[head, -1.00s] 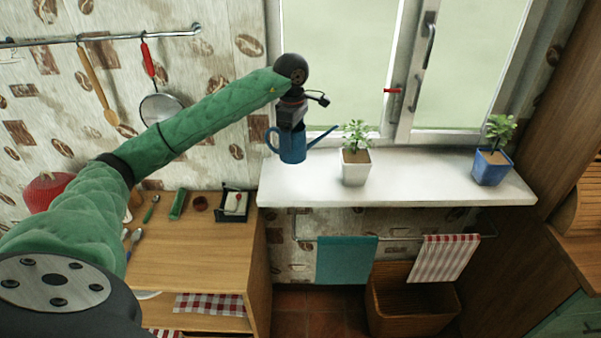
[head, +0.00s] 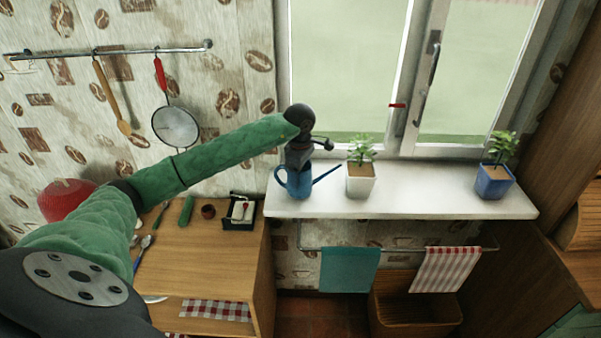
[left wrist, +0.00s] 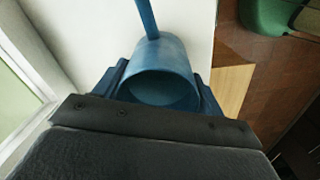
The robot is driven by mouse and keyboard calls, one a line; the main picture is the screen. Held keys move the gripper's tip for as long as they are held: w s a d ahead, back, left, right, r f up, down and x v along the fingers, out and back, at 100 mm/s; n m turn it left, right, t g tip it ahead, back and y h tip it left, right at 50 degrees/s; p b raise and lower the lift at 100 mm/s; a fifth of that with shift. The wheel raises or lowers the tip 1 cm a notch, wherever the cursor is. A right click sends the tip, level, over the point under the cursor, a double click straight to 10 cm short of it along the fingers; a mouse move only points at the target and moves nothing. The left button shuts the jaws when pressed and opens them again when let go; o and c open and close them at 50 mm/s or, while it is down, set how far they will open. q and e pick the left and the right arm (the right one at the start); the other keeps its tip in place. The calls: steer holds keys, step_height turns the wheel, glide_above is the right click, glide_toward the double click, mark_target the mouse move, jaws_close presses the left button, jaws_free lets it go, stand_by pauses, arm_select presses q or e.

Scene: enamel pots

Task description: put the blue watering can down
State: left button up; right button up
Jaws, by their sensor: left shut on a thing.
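The blue watering can (head: 299,185) is at the left end of the white windowsill (head: 425,203), upright, with its spout to the right and its handle to the left. My left gripper (head: 299,166) reaches down over it and is shut on it. In the left wrist view the can (left wrist: 160,75) sits between the fingers of my left gripper (left wrist: 158,95), with its open mouth facing the camera. I cannot tell whether its base touches the sill. My right gripper is not in view.
A white pot (head: 360,182) with a plant stands right of the can. A blue pot (head: 493,182) stands at the sill's right end. The sill between these pots is clear. A wooden cabinet (head: 205,262) with small items is below left.

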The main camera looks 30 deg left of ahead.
arm_select(q)
steer(key=shift+f, duration=0.35)
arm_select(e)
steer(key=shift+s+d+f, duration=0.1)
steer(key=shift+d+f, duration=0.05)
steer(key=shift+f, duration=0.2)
arm_select(q)
steer(key=shift+f, duration=0.1)
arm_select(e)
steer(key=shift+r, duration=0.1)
arm_select(q)
steer(key=o, duration=1.1)
steer(key=shift+o, duration=1.2)
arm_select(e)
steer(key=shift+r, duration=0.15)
arm_select(q)
step_height(320, 180, up, 12)
steer(key=b, duration=0.5)
steer(key=shift+s, duration=0.25)
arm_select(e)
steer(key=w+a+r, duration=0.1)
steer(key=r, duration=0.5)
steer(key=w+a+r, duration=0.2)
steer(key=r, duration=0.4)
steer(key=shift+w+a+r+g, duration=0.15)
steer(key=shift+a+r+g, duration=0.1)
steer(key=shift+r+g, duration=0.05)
